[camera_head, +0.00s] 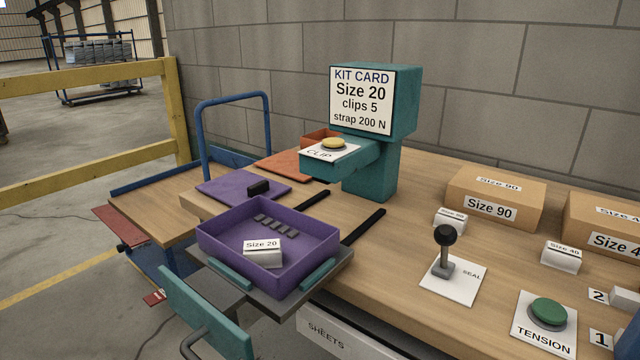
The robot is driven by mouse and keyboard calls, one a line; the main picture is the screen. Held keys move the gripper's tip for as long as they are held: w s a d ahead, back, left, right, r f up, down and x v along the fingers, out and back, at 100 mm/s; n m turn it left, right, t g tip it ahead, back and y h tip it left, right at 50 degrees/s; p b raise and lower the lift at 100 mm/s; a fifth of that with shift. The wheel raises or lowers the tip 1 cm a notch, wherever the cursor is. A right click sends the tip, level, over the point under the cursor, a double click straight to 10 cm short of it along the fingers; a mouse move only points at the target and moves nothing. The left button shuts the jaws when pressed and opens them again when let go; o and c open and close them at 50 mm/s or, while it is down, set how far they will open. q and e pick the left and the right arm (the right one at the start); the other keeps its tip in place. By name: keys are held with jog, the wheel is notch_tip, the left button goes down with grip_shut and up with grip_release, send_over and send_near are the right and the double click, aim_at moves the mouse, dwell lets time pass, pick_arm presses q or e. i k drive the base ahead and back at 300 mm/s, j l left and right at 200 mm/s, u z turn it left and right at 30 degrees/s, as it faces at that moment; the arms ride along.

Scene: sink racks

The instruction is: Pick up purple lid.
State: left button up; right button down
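The purple lid (240,178) is a flat panel with a black block-shaped knob (258,188) on top. It lies on the wooden bench behind the purple box (317,245). The purple box is open at the top and sits on a dark plate at the bench's front edge. It holds several small dark clips (276,227) and a white carton marked Size 20 (262,254). The box hides part of the lid's near edge. Neither of my grippers is in view.
A teal stand (372,180) with a kit card and a clip button arm rises right of the lid. An orange panel (290,165) lies behind the lid. A blue rail (203,140) stands at the left. A seal lever, tension button and cartons occupy the bench's right side.

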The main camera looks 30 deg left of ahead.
aim_at(234, 188)
jog(key=j+z, duration=0.9)
jog(key=k+j+z, duration=0.15)
jog(key=j, duration=0.25)
jog(key=j+z, duration=0.15)
jog(key=j, duration=0.25)
jog(key=k+j+z, duration=0.15)
jog(key=j, duration=0.2)
jog(key=k+j, duration=0.15)
jog(key=j, duration=0.2)
jog(key=k+j+z, duration=0.1)
jog(key=j, duration=0.25)
jog(key=k+j, duration=0.2)
jog(key=j, duration=0.15)
